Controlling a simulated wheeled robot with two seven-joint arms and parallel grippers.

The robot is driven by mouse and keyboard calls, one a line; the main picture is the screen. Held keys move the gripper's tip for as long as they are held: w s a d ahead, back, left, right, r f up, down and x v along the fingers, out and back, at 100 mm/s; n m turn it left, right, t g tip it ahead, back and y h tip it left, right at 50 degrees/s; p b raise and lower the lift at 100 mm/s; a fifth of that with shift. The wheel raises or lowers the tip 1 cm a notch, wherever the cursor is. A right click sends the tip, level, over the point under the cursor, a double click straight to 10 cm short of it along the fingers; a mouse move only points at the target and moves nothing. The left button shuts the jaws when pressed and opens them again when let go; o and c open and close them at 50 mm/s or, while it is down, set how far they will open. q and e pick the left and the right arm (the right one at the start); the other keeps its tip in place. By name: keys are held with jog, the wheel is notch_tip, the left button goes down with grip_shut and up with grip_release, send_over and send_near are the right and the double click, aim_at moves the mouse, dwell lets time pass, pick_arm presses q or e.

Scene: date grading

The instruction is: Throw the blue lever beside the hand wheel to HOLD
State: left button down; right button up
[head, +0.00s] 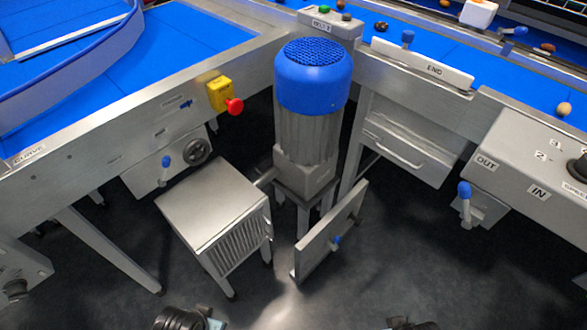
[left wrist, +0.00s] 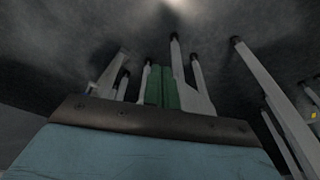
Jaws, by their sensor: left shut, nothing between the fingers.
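The blue lever (head: 166,161) stands on a grey metal box under the left conveyor's side rail, just left of the dark hand wheel (head: 198,150). Its knob points up; any HOLD marking is too small to read. My left gripper (left wrist: 161,72) shows in the left wrist view with its green fingers together and nothing between them. It is over dark floor, with machine legs beyond and apart from the lever. In the head view only a dark part of my left arm shows at the bottom edge. The right gripper's fingers are not in view.
A grey vented cabinet (head: 212,206) stands below and right of the lever. An open panel door (head: 330,232) and a blue-capped motor (head: 312,90) are farther right. A red button on a yellow box (head: 220,96) is above the wheel. Another blue lever (head: 464,191) hangs at right.

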pick_arm(q)
jog(key=w+a+r+m+t+y+b, duration=0.2)
jog(key=w+a+r+y+b, duration=0.1)
jog(key=w, duration=0.4)
jog(key=w+a+r+m+t+y+b, duration=0.2)
jog(key=w+a+r+y+b, duration=0.1)
jog(key=w+r, duration=0.3)
jog(key=w+a+r+m+t+y+b, duration=0.3)
jog(key=w+r+b, duration=0.1)
jog(key=w, duration=0.4)
jog(key=shift+r+y, duration=0.4)
jog(key=shift+r, duration=0.3)
jog(key=w+d+r+m+t+y, duration=0.1)
jog(key=w+d+r+m+t, duration=0.1)
jog(key=w+r+m, duration=0.3)
jog(key=shift+w+d+m+t+y, duration=0.35)
jog(key=shift+w+m+t, duration=0.15)
jog(key=shift+w+t, duration=0.35)
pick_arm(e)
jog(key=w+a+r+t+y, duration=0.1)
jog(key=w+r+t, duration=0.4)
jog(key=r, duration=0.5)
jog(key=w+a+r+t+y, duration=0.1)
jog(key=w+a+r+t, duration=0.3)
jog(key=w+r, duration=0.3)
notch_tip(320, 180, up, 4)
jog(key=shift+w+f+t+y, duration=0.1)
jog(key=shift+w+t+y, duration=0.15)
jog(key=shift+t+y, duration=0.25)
